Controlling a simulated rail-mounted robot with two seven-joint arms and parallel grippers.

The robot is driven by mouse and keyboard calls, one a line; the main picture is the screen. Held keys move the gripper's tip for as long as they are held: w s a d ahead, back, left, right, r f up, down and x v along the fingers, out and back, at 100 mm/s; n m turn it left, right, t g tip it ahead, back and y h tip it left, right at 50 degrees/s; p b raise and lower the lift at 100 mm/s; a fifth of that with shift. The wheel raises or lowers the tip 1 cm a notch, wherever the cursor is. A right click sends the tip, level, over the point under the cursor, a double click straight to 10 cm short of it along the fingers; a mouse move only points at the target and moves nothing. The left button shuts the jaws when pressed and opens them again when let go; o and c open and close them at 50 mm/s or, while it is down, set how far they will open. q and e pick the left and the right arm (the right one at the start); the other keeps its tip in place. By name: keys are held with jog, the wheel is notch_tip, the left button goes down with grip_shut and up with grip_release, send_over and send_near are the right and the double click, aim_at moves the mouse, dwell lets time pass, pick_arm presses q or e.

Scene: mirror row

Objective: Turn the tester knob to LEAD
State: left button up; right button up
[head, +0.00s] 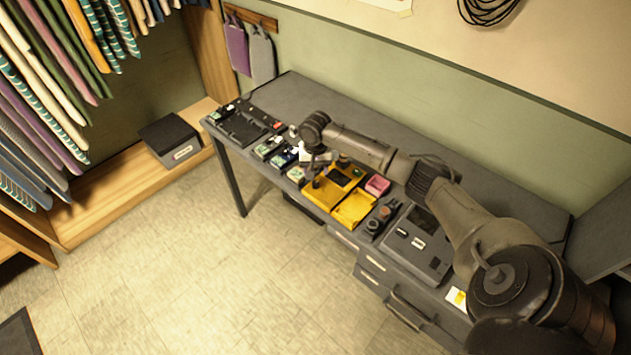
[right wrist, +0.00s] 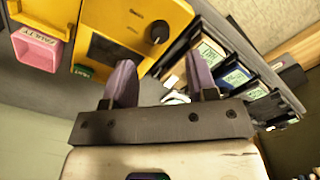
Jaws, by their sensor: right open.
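The yellow tester (head: 352,208) sits on the grey bench below my right arm; it also fills the upper left of the right wrist view (right wrist: 110,22). Its dark round knob (right wrist: 159,32) is near one corner, beside small printed labels too blurred to read. I cannot tell which label the knob points to. My right gripper (right wrist: 161,78) is open and empty, with its two purplish fingers apart. It hovers over the bench at the tester's edge, apart from the knob. My left gripper is out of view.
A pink FAULTY bin (right wrist: 38,48) stands beside the tester. Several devices with small displays (right wrist: 237,76) stand in a row on its other side. A dark grey machine (head: 416,243) is further right on the bench. The rear strip of the bench is clear.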

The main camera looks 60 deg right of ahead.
aim_at(316, 183)
notch_tip(316, 183, down, 6)
jog(key=shift+f, duration=0.25)
dwell(0.4)
